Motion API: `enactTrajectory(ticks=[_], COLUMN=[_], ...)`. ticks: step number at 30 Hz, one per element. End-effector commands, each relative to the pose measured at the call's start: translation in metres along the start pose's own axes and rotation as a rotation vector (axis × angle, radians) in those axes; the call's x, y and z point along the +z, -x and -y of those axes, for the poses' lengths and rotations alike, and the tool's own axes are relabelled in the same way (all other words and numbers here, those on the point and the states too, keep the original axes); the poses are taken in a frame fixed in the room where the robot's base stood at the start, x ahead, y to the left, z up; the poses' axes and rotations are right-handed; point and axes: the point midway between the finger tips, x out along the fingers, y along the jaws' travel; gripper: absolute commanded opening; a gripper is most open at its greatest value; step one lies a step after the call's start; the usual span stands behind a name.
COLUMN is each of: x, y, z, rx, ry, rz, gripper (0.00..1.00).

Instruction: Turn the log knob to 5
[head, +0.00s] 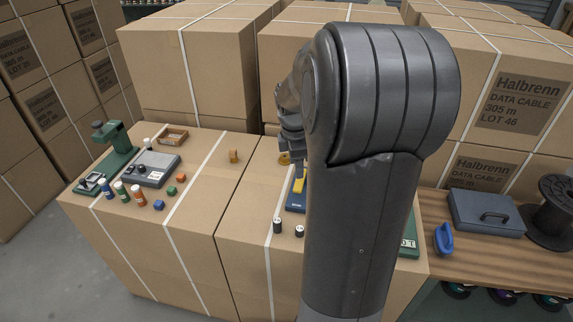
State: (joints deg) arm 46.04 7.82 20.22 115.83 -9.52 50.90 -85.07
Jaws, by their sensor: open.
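A grey box with dark knobs (152,170) sits on the left part of the carton top. A black knob (141,168) stands on it; its label and setting are too small to read, so I cannot tell whether it is the log knob. My gripper (294,156) is open, far to the right of the grey box, above the middle of the carton top. My own arm hides part of it and much of the surface behind. A blue device with a yellow part (299,186) lies just below my gripper in the picture, partly hidden.
A green press-like tool (116,145), several small bottles (122,192) and coloured blocks (158,204) surround the grey box. Two dark cylinders (277,226) stand near the front. A grey case (485,212) and black spool (552,212) are at right. Tall cartons (200,65) rise behind.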

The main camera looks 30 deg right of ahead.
Motion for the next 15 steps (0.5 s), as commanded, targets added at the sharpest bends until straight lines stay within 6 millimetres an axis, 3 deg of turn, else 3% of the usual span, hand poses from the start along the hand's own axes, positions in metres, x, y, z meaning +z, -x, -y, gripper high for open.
enactTrajectory(ticks=[1,6,10,15], x=[0.016,0.055,0.074,0.083], y=[-0.017,-0.057,-0.076,-0.088], z=[-0.009,-0.028,-0.036,-0.038], rx=[-0.023,-0.059,-0.067,-0.069], ry=[0.043,0.211,0.293,0.338], rz=[-0.014,-0.062,-0.091,-0.106], gripper=[0.45,0.45,0.45,0.45])
